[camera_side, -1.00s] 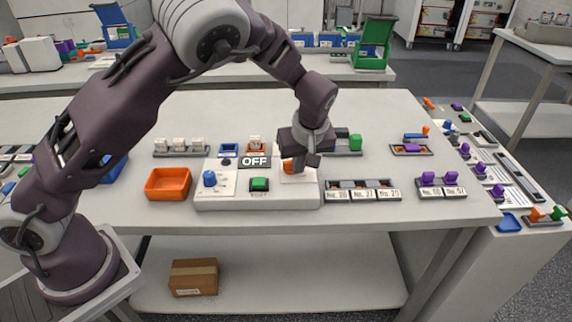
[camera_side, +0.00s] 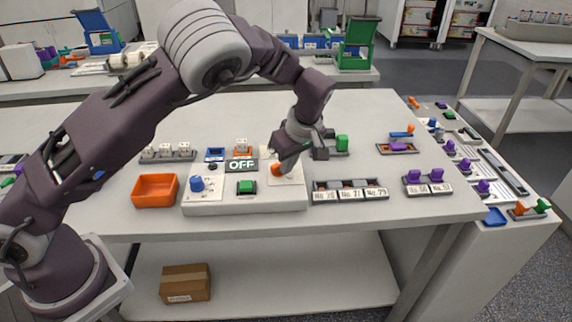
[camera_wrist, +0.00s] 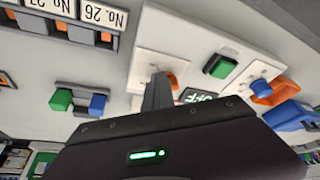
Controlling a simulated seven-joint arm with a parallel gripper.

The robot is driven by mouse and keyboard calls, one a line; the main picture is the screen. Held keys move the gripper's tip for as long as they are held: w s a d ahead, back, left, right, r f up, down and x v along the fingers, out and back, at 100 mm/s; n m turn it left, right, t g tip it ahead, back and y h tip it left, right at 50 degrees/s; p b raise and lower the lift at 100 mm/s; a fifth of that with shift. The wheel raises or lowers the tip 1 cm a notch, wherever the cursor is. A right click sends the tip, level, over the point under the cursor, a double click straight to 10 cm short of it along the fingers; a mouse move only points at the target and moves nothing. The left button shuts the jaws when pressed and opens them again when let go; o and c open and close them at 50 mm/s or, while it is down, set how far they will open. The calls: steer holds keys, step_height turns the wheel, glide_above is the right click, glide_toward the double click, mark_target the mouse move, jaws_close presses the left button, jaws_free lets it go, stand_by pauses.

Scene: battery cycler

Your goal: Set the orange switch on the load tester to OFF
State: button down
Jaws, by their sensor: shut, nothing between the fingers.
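The load tester (camera_side: 250,204) is a white box on the table in the side view, with a blue knob (camera_side: 197,184), a green button (camera_side: 246,187) and an "OFF" display (camera_side: 241,165). The orange switch (camera_side: 277,171) is on its right panel. My gripper (camera_side: 284,163) is shut and empty, its tips right at the switch. I cannot tell whether they touch it. In the wrist view the finger (camera_wrist: 158,92) covers part of the orange switch (camera_wrist: 173,79), and the "OFF" display (camera_wrist: 198,96) is partly hidden. The switch's exact tilt is unclear.
An orange tray (camera_side: 155,190) is left of the tester. A row of labelled slots (camera_side: 349,192) and a holder with purple parts (camera_side: 427,186) lie to the right. A green block (camera_side: 342,143) stands behind my gripper. The table's front strip is clear.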

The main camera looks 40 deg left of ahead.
steer(key=shift+s+a+f, duration=0.1)
steer(key=shift+s+a, duration=0.2)
steer(key=shift+a, duration=0.6)
steer(key=d, duration=0.4)
steer(key=d+r, duration=0.1)
steer(key=shift+d, duration=0.4)
steer(key=v, duration=0.9)
steer(key=shift+d, duration=0.25)
steer(key=shift+w, duration=0.15)
steer(key=s+a+r+m+t+h, duration=0.1)
steer(key=s+a+r+m+h, duration=0.25)
steer(key=s+r, duration=0.35)
steer(key=s+a+r+m+h, duration=0.2)
steer(key=s+a+r+m, duration=0.25)
steer(key=s, duration=0.45)
steer(key=s+f+m+t+y, duration=0.1)
steer(key=s+m+t, duration=0.2)
steer(key=s+m, duration=0.4)
steer(key=s+a, duration=0.1)
steer(key=s, duration=0.7)
steer(key=shift+s+f+t, duration=0.2)
steer(key=shift+t, duration=0.1)
